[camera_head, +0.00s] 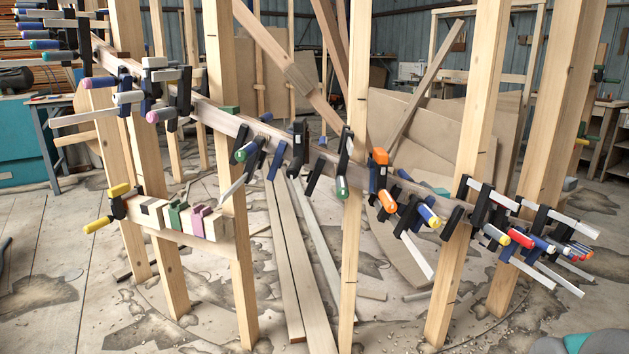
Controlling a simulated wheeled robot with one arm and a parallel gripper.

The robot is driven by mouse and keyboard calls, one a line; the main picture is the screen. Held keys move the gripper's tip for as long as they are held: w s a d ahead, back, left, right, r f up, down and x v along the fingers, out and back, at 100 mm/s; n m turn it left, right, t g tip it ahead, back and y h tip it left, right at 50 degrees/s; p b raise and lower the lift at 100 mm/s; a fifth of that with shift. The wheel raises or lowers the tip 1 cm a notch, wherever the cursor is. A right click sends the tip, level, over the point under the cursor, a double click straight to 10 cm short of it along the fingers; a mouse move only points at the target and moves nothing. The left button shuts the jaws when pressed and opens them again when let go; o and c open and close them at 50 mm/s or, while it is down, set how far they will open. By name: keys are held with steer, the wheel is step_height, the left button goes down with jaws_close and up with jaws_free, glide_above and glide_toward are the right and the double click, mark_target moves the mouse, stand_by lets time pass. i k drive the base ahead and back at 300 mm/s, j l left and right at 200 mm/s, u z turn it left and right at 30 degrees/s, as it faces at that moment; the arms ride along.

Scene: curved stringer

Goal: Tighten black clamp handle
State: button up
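A curved wooden stringer (222,119) runs from the upper left down to the right through upright posts, with many clamps along it. An orange-handled clamp (380,157) is farther right. My gripper is not in view.
Wooden posts (466,175) stand in front of and behind the stringer. A short beam (222,232) at the left carries yellow, green and purple clamps. Long boards (284,265) lie on the stained floor. Clamp bars (560,277) stick out at the right. Open floor (70,320) shows at lower left.

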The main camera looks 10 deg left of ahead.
mark_target(294, 169)
steer(key=k+u, duration=0.15)
steer(key=u, duration=0.8)
steer(key=z, duration=0.4)
